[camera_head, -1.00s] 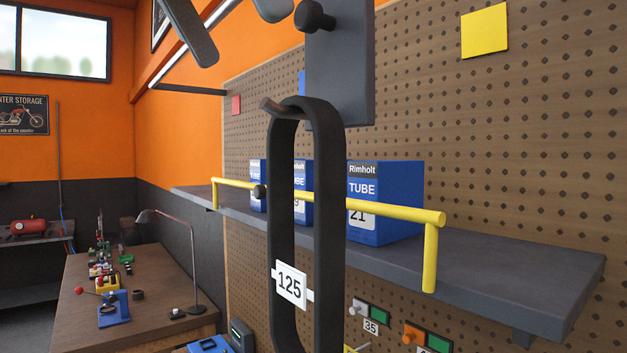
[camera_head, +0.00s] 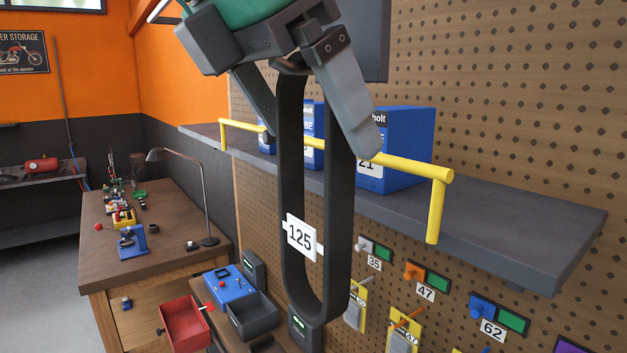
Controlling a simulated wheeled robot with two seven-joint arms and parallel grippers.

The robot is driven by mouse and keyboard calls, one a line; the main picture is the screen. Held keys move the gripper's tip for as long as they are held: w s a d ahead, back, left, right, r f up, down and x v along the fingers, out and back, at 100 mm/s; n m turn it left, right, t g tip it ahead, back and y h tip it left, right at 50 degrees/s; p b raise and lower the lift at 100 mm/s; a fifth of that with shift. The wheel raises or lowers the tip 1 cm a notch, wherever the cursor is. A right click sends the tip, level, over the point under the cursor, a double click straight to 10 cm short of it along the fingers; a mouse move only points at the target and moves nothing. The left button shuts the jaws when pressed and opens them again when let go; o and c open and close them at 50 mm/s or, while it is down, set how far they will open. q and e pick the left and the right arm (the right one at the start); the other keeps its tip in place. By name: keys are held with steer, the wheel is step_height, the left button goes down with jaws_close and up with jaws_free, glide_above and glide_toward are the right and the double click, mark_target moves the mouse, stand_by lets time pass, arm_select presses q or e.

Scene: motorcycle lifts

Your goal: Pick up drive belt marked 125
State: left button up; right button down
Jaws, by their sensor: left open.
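The black drive belt (camera_head: 291,180) hangs as a long upright loop in the middle of the head view, with a white tag marked 125 (camera_head: 301,236) on its left strand. My left gripper (camera_head: 317,140) comes down from the top, open, at the belt's upper part. One finger is left of the left strand, and the other passes in front of the right strand. The jaws hide most of the belt's top and its hanger. I cannot tell whether a finger touches the belt. My right gripper is not in view.
Behind the belt, a grey shelf (camera_head: 500,228) with a yellow rail (camera_head: 437,205) holds blue tube boxes (camera_head: 408,150). Numbered hooks line the pegboard (camera_head: 520,90) below. A wooden bench (camera_head: 160,235) with a lamp stands left; a red bin (camera_head: 185,325) sits lower down.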

arm_select(q)
steer(key=shift+f, duration=0.1)
steer(key=c, duration=1.5)
